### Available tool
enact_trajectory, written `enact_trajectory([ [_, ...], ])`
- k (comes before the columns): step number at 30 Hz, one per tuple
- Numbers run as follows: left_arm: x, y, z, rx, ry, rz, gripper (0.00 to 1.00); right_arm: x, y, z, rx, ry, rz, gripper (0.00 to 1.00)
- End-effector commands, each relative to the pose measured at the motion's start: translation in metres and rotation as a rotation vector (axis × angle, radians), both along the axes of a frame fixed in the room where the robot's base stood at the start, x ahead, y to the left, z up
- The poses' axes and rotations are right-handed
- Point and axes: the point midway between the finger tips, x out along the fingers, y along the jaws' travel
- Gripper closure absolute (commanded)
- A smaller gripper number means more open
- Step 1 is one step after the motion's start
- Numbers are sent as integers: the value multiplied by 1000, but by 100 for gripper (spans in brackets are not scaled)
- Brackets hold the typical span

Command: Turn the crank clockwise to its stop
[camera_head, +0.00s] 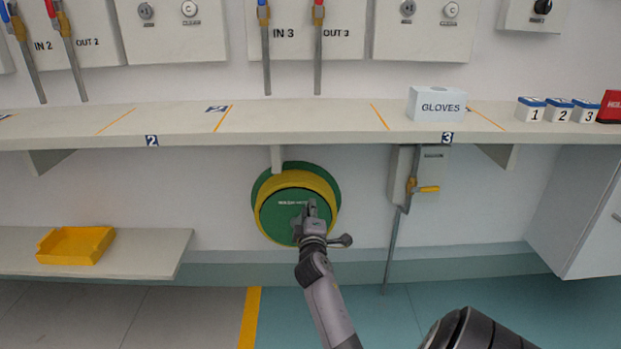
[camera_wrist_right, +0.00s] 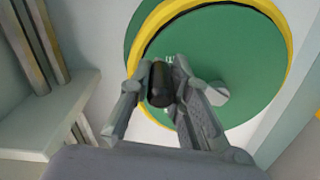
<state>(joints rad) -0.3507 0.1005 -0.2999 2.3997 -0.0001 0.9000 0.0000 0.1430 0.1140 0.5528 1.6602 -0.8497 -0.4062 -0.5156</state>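A green hose reel (camera_head: 279,217) with a yellow rim hangs on the wall under the shelf; its green face also fills much of the right wrist view (camera_wrist_right: 225,50). My right gripper (camera_head: 308,209) is in front of the reel's face. In the right wrist view, the crank's dark, round handle (camera_wrist_right: 160,84) stands between its two fingers, which appear closed against both sides of it. A light grey piece (camera_wrist_right: 216,93) shows beside the right finger, perhaps part of the crank arm. The rest of the crank is hidden behind the gripper. My left gripper is out of view.
A shelf (camera_head: 330,123) runs above the reel, with a gloves box (camera_head: 436,104) on it. A valve with a yellow handle (camera_head: 428,189) and a pipe is to the right. A yellow tray (camera_head: 75,246) sits on a low shelf (camera_head: 150,255) at the left.

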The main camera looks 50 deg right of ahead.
Motion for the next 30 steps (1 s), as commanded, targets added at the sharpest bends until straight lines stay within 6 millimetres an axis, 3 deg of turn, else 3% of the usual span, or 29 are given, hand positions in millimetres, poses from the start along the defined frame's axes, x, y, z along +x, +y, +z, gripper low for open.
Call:
enact_trajectory([
  [9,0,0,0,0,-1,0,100,0,0,-1,0,2,-1,62],
  [19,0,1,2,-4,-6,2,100,-2,3,-1,1,2,0,62],
  [23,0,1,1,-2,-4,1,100,-13,16,-2,1,2,1,62],
  [30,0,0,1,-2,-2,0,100,-47,55,-2,3,3,0,62],
])
